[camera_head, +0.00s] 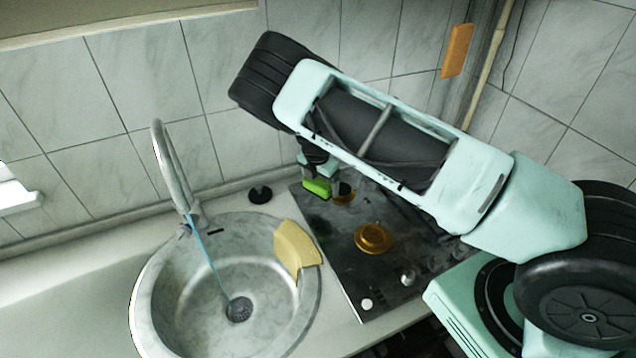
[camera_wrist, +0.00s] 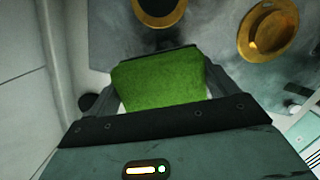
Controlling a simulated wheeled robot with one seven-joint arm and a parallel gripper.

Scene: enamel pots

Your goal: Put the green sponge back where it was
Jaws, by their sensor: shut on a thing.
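The green sponge (camera_head: 318,187) is held in my gripper (camera_head: 319,178), over the back left part of the dark stove top. In the wrist view the green sponge (camera_wrist: 157,80) fills the space between the two fingers of my gripper (camera_wrist: 165,82). The gripper is shut on it. In the head view my arm hides the upper part of the gripper. I cannot tell whether the sponge touches the surface below.
The dark stove top (camera_head: 345,255) carries a brass burner (camera_head: 373,238), with another burner (camera_head: 343,193) right of the sponge. A round sink (camera_head: 215,290) with a yellow cloth (camera_head: 296,248) on its rim lies left. A small black object (camera_head: 260,194) stands behind the sink. A tiled wall closes the back.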

